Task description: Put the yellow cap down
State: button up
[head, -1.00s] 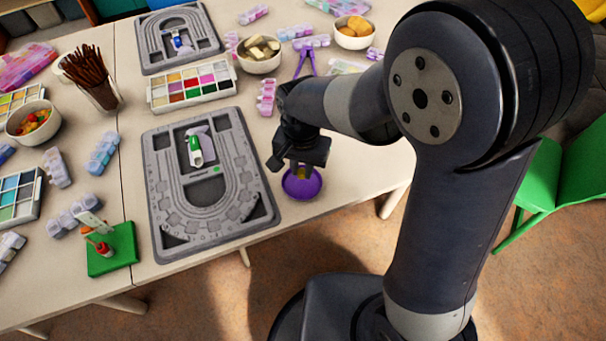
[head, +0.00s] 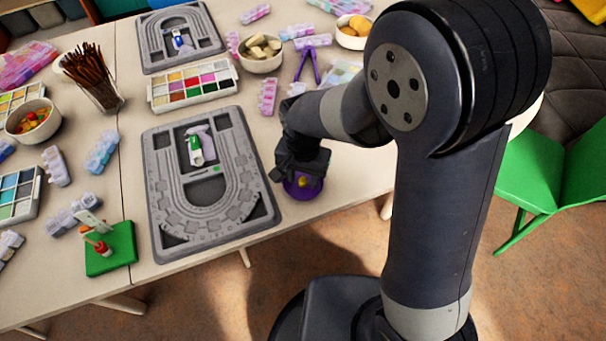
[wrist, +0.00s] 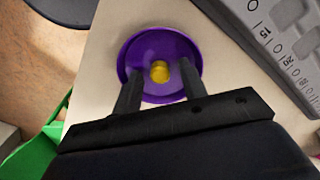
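The yellow cap (wrist: 160,71) is in the shallow purple bowl (wrist: 150,48), near its middle. In the head view the yellow cap (head: 304,182) shows as a small spot just below my gripper (head: 303,180). The purple bowl (head: 300,194) stands on the table near its front edge, partly hidden by my gripper. In the wrist view my gripper (wrist: 159,70) is open. Its two fingers reach over the bowl, one on each side of the cap, with a visible gap on both sides. Whether the fingertips touch the bowl, I cannot tell.
A grey bead board (head: 160,215) lies just left of the bowl, with a green-and-white item (head: 195,150) on it. Purple tweezers (head: 307,66) and a small bead box (head: 267,97) are behind. A green chair (head: 535,180) stands right of the table.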

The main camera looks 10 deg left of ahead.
aim_at(303, 179)
jog(key=shift+r, duration=0.1)
notch_tip(303, 179, up, 12)
jog(key=p, duration=0.2)
jog(key=shift+r, duration=0.2)
